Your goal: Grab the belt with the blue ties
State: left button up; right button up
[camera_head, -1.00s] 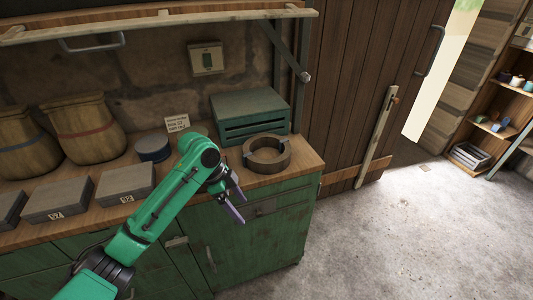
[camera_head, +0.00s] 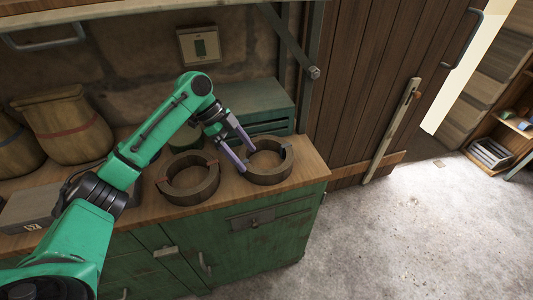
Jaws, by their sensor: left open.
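Two thick grey-brown ring-shaped belts lie on the wooden counter. The right belt (camera_head: 268,176) appears to have small bluish ties, one at its right side. The left belt (camera_head: 186,196) has reddish ties. My left gripper (camera_head: 246,161) is open, its two purple-grey fingers pointing down to the right at the left edge of the right belt. The fingers partly cover that edge, and I cannot tell whether they touch it. My right gripper does not show.
Sacks (camera_head: 68,128) and a grey box (camera_head: 30,211) are at the left. The green cabinet's (camera_head: 240,250) counter ends just right of the belts. A shelf (camera_head: 40,22) overhangs above.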

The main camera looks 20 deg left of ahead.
aim_at(257, 170)
pick_arm(q)
jog(key=x, duration=0.3)
jog(key=shift+d+f, duration=0.1)
jog(key=shift+d, duration=0.05)
jog(key=p+x, duration=0.2)
jog(key=x, duration=0.3)
jog(key=shift+f+p, duration=0.25)
jog(key=shift+p, duration=0.1)
jog(key=shift+d+f, duration=0.1)
jog(key=shift+f, duration=0.05)
jog(key=shift+c, duration=1.2)
grip_shut()
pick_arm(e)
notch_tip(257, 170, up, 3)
